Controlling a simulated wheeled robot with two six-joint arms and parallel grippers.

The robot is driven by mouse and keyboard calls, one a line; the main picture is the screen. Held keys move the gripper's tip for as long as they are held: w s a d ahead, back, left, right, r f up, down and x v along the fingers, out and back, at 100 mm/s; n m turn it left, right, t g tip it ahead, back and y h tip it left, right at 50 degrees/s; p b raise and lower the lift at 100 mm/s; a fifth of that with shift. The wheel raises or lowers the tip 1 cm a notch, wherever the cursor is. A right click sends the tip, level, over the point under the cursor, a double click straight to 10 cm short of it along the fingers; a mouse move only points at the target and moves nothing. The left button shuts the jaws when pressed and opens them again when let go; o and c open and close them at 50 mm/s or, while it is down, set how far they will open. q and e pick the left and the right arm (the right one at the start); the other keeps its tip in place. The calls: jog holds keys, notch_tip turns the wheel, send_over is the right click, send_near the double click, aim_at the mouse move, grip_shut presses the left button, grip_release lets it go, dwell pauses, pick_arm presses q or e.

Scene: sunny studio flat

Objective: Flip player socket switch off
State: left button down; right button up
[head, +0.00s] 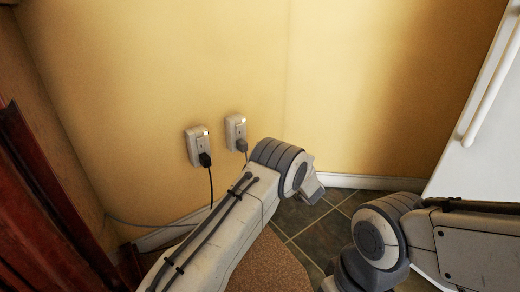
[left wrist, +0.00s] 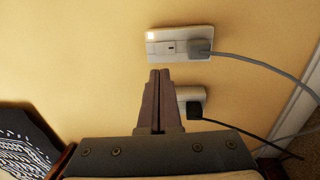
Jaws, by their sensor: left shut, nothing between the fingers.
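Two white wall sockets are on the yellow wall. In the head view the left socket (head: 195,143) has a black plug (head: 205,160), and the right socket (head: 233,129) has a grey plug (head: 242,145). Each has a small bright patch at its top. In the left wrist view the grey-plug socket (left wrist: 172,48) shows whole, beyond my left fingertips. The black-plug socket (left wrist: 192,93) is partly hidden behind the fingers. My left gripper (left wrist: 160,72) is shut and empty; contact with either socket cannot be told. Which socket feeds the player is not shown. My right gripper is out of view.
A white door or cabinet with a handle (head: 490,88) stands at the right. Dark red furniture (head: 40,205) is at the left. A brown mat (head: 268,265) lies on the tiles. Cords hang from both plugs. A dark patterned object (left wrist: 22,140) shows in the left wrist view.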

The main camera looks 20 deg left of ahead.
pick_arm(q)
jog(key=b, duration=0.6)
send_near(239, 127)
jog(key=x, duration=0.3)
jog(key=f+x, duration=0.1)
jog(key=x, duration=0.1)
jog(key=shift+w+a, duration=0.1)
jog(key=shift+w, duration=0.1)
jog(key=shift+w+a+r, duration=0.4)
jog(key=shift+w+a, duration=0.1)
jog(key=shift+a, duration=0.05)
jog(key=p, duration=0.2)
jog(key=r+g+h+p, duration=0.1)
jog(key=p, duration=0.1)
jog(key=shift+w+a+r+p, duration=0.25)
jog(key=shift+a+r+p, duration=0.05)
jog(key=shift+a, duration=0.05)
jog(key=shift+f, duration=0.3)
jog(key=shift+a, duration=0.15)
jog(key=p+v, duration=0.6)
jog(key=v, duration=0.9)
jog(key=shift+r, duration=0.15)
